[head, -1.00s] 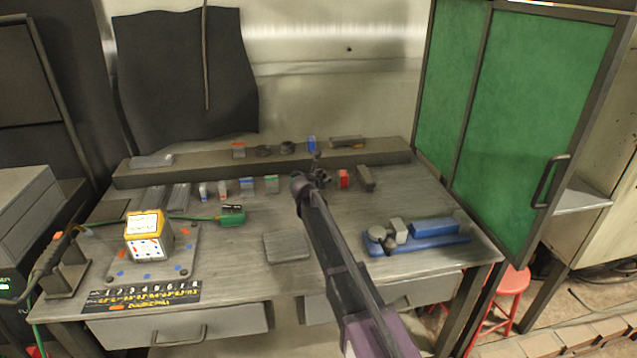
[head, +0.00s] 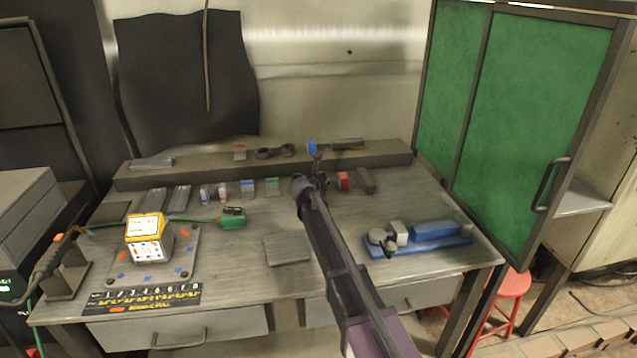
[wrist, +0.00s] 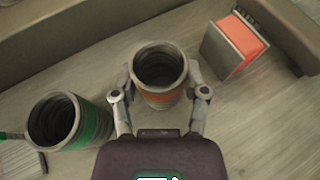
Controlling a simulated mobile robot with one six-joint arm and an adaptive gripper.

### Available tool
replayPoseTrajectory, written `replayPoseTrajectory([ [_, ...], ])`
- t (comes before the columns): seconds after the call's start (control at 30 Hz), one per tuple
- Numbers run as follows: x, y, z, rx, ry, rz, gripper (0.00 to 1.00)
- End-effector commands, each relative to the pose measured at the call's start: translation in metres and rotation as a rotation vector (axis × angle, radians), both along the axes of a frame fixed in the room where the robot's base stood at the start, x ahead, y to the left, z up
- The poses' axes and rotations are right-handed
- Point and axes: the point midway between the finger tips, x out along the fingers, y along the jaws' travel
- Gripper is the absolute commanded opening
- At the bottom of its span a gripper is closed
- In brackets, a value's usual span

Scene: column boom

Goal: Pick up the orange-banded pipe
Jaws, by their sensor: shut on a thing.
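The orange-banded pipe (wrist: 163,97) is a hollow grey cylinder seen from above in the wrist view, its dark ribbed opening facing the camera. My gripper (wrist: 160,76) has one finger on each side of it and is shut on it near the rim. The pipe appears to stand on or just above the bench; I cannot tell which. In the head view my gripper (head: 312,183) is over the middle of the bench and hides the pipe.
A grey block with a red face (wrist: 233,48) is at right. A raised ledge (head: 200,176) runs behind. A blue tray (head: 430,246) lies front right.

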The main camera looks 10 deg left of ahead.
Motion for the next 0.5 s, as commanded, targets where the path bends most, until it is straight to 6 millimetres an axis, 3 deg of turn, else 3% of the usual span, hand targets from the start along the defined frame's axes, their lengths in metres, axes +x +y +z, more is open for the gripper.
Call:
replayPoseTrajectory([
  [0.5,0.0,-0.001,0.022,0.0,0.0,-0.001,0.01],
])
